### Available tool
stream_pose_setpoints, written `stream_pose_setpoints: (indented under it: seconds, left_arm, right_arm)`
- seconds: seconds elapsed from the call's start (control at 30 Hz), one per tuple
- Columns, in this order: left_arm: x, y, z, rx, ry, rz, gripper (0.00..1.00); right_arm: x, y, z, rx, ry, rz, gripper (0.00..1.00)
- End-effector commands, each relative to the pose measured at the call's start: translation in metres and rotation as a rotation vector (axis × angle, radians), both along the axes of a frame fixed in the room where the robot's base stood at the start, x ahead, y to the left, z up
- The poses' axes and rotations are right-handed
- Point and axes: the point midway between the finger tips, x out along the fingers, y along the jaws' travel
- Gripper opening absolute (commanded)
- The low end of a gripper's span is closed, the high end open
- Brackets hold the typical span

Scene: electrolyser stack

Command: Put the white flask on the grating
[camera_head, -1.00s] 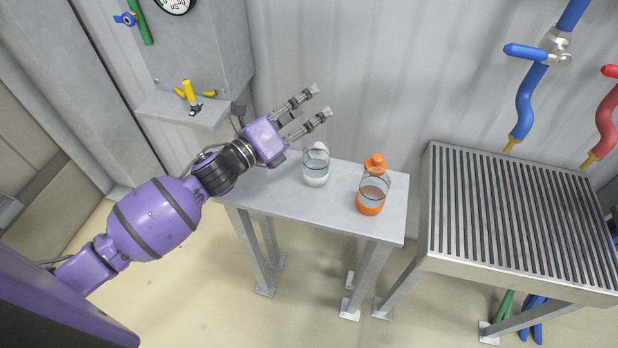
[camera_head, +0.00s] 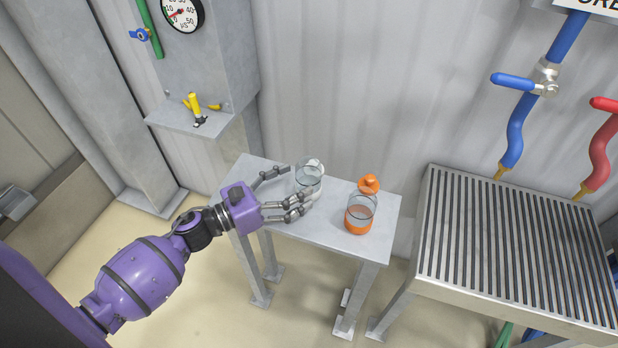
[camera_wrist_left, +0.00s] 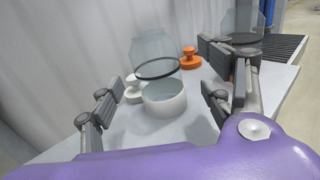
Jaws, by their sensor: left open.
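The white flask (camera_head: 308,178) stands upright on the small grey table, clear glass above a white base. In the left wrist view its white base (camera_wrist_left: 164,101) lies between the fingers, with a white knob beside it. My left gripper (camera_head: 296,188) is open around the flask, one finger on the far side and others on the near side. In the wrist view (camera_wrist_left: 160,105) gaps show between the fingers and the flask. The grating (camera_head: 515,240) is a slatted metal top on a stand at the right, and it is bare. My right gripper is not in view.
An orange flask (camera_head: 359,222) stands right of the white one on the same table (camera_head: 325,236). Blue (camera_head: 516,130) and red (camera_head: 603,140) hoses hang behind the grating. A gap separates table and grating.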

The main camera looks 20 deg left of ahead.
Motion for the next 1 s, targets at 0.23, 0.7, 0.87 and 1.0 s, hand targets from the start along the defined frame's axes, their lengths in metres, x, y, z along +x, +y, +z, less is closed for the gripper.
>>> stream_pose_setpoints:
  seconds: [0.23,0.7,0.87,1.0]
  left_arm:
    - [0.032,-0.021,0.000,-0.002,-0.004,0.001,0.72]
    - [0.040,-0.029,-0.004,0.000,0.001,0.001,0.60]
    - [0.040,-0.028,-0.004,-0.001,0.001,0.001,0.39]
    - [0.040,-0.028,-0.004,-0.001,0.001,0.001,0.22]
  right_arm:
    - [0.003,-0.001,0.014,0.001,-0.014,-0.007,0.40]
    - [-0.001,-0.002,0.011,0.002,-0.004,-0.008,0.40]
    - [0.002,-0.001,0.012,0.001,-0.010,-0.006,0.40]
    - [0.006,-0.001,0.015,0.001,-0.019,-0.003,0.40]
